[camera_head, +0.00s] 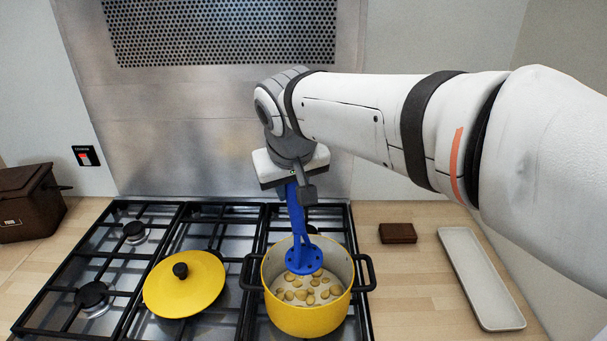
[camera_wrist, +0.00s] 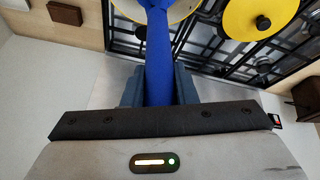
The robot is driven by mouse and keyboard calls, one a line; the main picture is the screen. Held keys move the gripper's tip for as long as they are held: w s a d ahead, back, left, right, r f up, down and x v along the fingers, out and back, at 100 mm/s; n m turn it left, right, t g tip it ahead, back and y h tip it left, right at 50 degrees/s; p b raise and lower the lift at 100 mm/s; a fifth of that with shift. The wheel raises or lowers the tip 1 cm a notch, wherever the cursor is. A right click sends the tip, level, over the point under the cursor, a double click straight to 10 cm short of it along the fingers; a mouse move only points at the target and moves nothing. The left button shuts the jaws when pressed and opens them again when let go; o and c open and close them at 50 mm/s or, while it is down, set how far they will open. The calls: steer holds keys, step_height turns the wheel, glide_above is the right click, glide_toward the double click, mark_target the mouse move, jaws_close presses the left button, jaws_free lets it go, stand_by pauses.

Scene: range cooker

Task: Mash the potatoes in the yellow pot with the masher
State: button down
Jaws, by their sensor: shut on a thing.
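The yellow pot (camera_head: 306,318) stands on the right part of the cooker, with dark handles on both sides. Several potato pieces (camera_head: 318,292) lie in it in pale liquid or mash. My gripper (camera_head: 298,190) is above the pot and shut on the handle of the blue masher (camera_head: 304,259). The masher hangs down nearly upright, its holed plate inside the pot just above or at the potatoes; I cannot tell if it touches them. In the wrist view the blue handle (camera_wrist: 158,60) runs up from between the jaws (camera_wrist: 158,88), and part of the pot rim shows behind it.
A yellow lid (camera_head: 185,286) with a black knob lies on the grate left of the pot. A small brown block (camera_head: 397,233) and a pale long tray (camera_head: 478,272) lie on the right counter. A dark brown box (camera_head: 30,203) stands at far left. A steel wall rises behind.

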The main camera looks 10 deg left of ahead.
mark_target(296, 221)
steer(key=shift+w+d+f+b, duration=0.1)
steer(key=shift+f+b, duration=1.05)
steer(key=shift+f, duration=0.35)
steer(key=shift+w+d+f+b, duration=0.15)
steer(key=shift+f+b, duration=1)
steer(key=shift+f, duration=0.4)
steer(key=shift+w+d+f+b, duration=0.1)
steer(key=shift+f+b, duration=1.05)
steer(key=shift+f, duration=0.35)
steer(key=shift+s+f+b, duration=0.2)
steer(key=shift+f+b, duration=0.1)
steer(key=shift+b, duration=0.05)
steer(key=shift+f+b, duration=1.65)
steer(key=shift+f, duration=0.4)
steer(key=shift+r+p, duration=1.5)
steer(key=shift+r, duration=0.6)
